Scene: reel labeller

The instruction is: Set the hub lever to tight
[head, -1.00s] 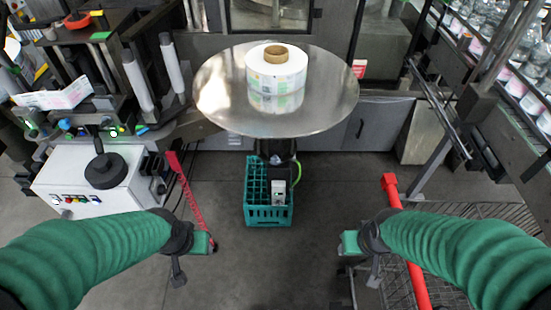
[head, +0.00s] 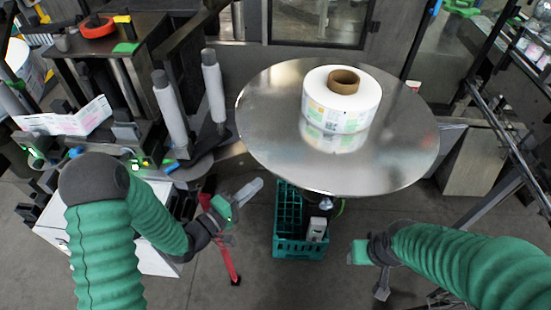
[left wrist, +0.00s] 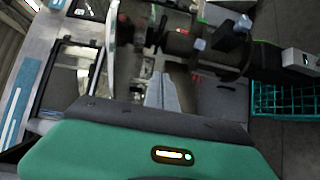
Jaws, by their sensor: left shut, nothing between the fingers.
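My left gripper (head: 254,187) is shut and empty, held in the air left of the round steel table. Its closed pale fingers (left wrist: 160,92) point ahead in the left wrist view. Beyond them is a dark cylindrical mechanism (left wrist: 213,45) with blue-grey knobs and a red part; the fingers look apart from it. I cannot tell which part is the hub lever or how it is set. My left arm covers part of the labeller side. My right gripper (head: 362,254) hangs over the floor at lower right; its fingers are unclear.
A white label reel (head: 342,100) sits on the round steel table (head: 270,115). A teal crate (head: 290,246) stands on the floor beneath. A red stand (head: 227,262) is below my left gripper. A white cabinet (head: 155,262) is mostly behind my left arm.

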